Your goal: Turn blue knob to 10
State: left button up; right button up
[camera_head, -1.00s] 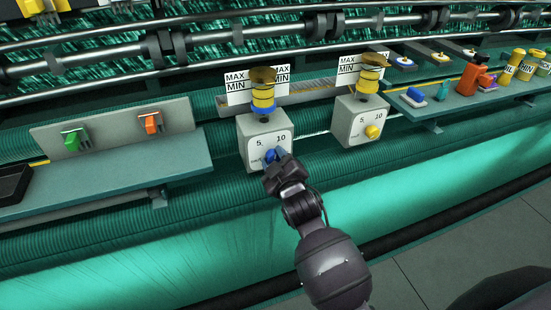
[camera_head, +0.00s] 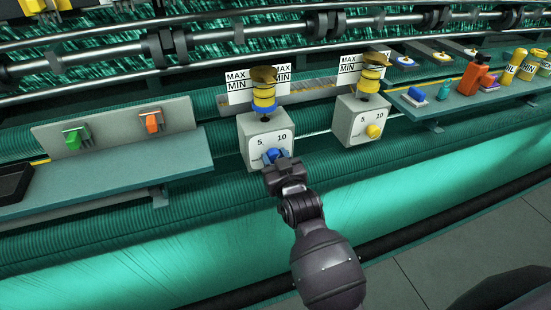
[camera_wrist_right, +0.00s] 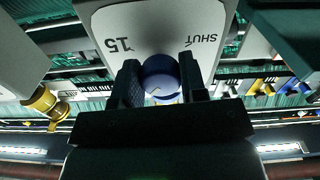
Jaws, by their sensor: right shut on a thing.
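The blue knob (camera_head: 273,155) is on the front of a grey box (camera_head: 281,139) marked 5 and 10. My right gripper (camera_head: 277,160) is at the knob from the front, its fingers on either side of it. In the right wrist view the round blue knob (camera_wrist_right: 160,77) sits between the two dark fingers (camera_wrist_right: 159,82), which are shut on it. There the box face appears turned over, with 15 and SHUT marks beside the knob. The gripper hides the lower dial, and I cannot tell which mark the knob points to. My left gripper is not in view.
A second grey box (camera_head: 356,122) with a yellow knob (camera_head: 374,131) stands to the right. A shelf at left carries a green switch (camera_head: 77,138) and an orange switch (camera_head: 152,122). Bottles (camera_head: 515,66) stand on the right shelf.

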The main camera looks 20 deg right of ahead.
dwell(0.4)
jog(key=o, duration=0.9)
jog(key=s+b, duration=0.1)
jog(key=s, duration=0.9)
jog(key=shift+s+d, duration=0.15)
jog(key=shift+s, duration=0.25)
jog(key=shift+f, duration=0.1)
jog(key=s+d+f+g, duration=0.2)
jog(key=s+d+f, duration=0.1)
jog(key=s+f, duration=0.2)
jog(key=s+d+f+g+b, duration=0.1)
jog(key=s+d+f, duration=0.3)
jog(key=f, duration=0.5)
jog(key=s+d+f+g+b, duration=0.1)
jog(key=s+d+f+g, duration=0.2)
jog(key=s+f, duration=0.4)
jog(key=shift+d+f+h, duration=0.1)
jog(key=shift+d+h, duration=0.1)
jog(key=shift+h, duration=0.2)
